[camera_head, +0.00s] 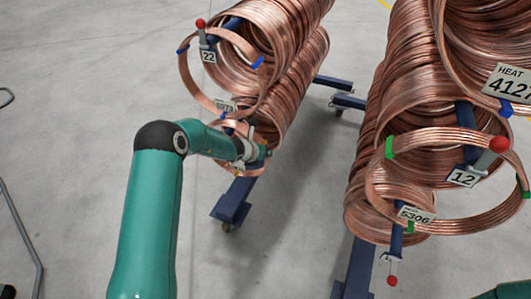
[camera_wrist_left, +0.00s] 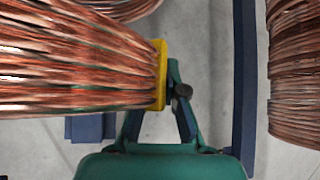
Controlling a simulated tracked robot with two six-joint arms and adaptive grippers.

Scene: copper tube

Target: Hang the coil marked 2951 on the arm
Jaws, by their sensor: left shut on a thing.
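The number 2951 is not readable on any tag. My left gripper (camera_head: 255,153) is at the front of the left rack, by a lower copper coil (camera_head: 229,133); the tag (camera_head: 225,105) above it is too small and tilted to read. In the left wrist view, thick copper windings (camera_wrist_left: 75,65) with a yellow band (camera_wrist_left: 159,75) lie against the left gripper (camera_wrist_left: 160,105), which is shut on the coil. My right gripper is out of view; only a bit of teal arm shows at the lower right.
An upper arm tagged 22 (camera_head: 208,57) with a red-ball end carries coils on the left rack. The right rack holds coils tagged 4127 (camera_head: 510,84) and 5306 (camera_head: 415,214), and an arm tagged 12 (camera_head: 462,177). Open grey floor (camera_head: 285,220) lies between the racks.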

